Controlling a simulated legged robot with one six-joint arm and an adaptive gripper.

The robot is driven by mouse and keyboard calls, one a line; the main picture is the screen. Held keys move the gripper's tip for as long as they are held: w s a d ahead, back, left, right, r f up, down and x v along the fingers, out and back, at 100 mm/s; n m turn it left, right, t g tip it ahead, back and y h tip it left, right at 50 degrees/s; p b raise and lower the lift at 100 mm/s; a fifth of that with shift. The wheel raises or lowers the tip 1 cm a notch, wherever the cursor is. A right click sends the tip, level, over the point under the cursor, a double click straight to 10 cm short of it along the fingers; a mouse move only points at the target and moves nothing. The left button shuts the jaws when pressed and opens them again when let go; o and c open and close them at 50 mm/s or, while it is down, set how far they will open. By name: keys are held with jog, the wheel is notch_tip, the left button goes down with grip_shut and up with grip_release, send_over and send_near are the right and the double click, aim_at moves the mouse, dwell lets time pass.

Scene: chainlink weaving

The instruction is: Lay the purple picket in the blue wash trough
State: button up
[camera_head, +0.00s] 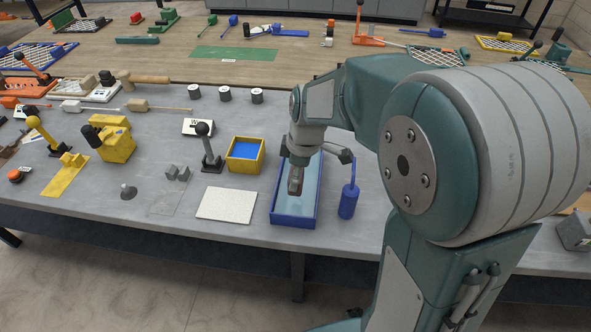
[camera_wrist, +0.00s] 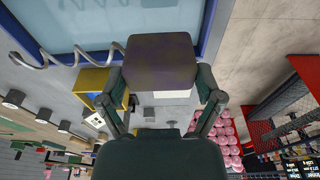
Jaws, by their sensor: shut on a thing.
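The blue wash trough (camera_head: 312,207) has a blue rim and a pale blue inside, and lies lengthwise near the bench's front edge. My gripper (camera_head: 297,176) points down over it, shut on a dark purple-brown block. In the wrist view my gripper (camera_wrist: 160,75) has its fingers on both sides of this block (camera_wrist: 160,58), which I take as the purple picket's held part. A grey wire coil (camera_wrist: 62,60) runs left from behind the block; whether they join is hidden. The trough (camera_wrist: 95,52) fills the top of that view. Contact with the trough floor cannot be told.
A blue cylinder (camera_head: 348,203) with a thin stem stands right of the trough. A yellow box with a blue inside (camera_head: 232,157), a white plate (camera_head: 227,204) and a black-knobbed lever (camera_head: 206,146) stand left. Several spools (camera_head: 225,94) stand behind.

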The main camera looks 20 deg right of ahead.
jog(key=shift+a+f, duration=0.1)
jog(key=shift+f, duration=3.35)
jog(key=shift+f, duration=0.6)
jog(key=o, duration=0.9)
jog(key=shift+o, duration=0.2)
jog(key=r, duration=0.4)
jog(key=d+r, duration=0.1)
jog(key=r, duration=0.6)
jog(key=shift+s+d+r, duration=0.3)
jog(key=shift+r, duration=0.1)
